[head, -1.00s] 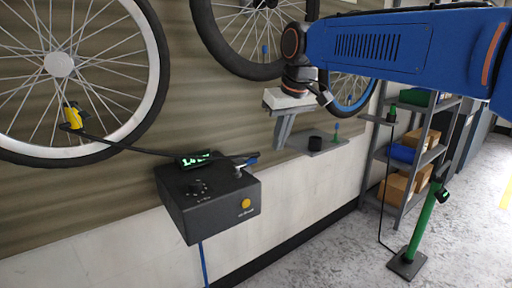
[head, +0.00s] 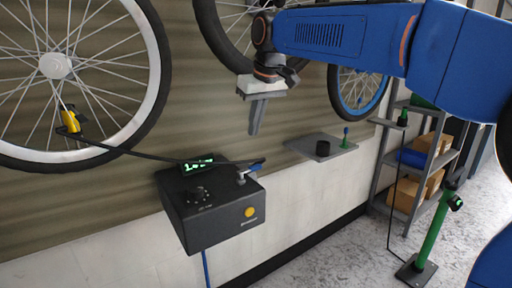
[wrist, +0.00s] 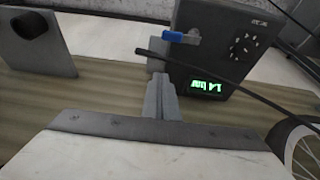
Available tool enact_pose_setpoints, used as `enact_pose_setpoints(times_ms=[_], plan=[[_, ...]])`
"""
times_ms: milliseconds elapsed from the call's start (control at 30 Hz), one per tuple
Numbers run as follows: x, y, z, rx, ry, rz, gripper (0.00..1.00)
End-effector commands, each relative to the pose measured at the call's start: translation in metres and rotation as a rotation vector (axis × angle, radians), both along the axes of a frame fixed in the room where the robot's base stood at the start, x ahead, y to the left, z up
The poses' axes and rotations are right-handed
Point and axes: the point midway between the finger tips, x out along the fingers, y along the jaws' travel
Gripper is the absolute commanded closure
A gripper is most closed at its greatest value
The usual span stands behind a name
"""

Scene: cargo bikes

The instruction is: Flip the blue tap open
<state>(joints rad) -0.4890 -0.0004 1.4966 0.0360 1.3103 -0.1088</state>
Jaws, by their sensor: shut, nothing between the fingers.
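The blue tap (head: 253,168) is a small lever on a metal stub at the right end of the top of the dark pump box (head: 222,222). In the wrist view the blue tap (wrist: 175,36) lies ahead of the fingers, left of the lit green display (wrist: 206,87). My gripper (head: 254,132) is shut and empty, pointing down, above the tap and apart from it in the head view. Its closed fingers also show in the wrist view (wrist: 162,90).
A black hose (head: 130,152) runs from a yellow valve head (head: 71,121) across the box, its end close by the tap. Wheels hang behind. A green floor pump (head: 432,230) stands at right.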

Motion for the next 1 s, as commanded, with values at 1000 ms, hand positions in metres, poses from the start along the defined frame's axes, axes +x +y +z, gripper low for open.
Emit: enact_pose_setpoints(times_ms=[1000], plan=[[-0.005,-0.003,-0.091,0.000,0.000,-0.001,1.00]])
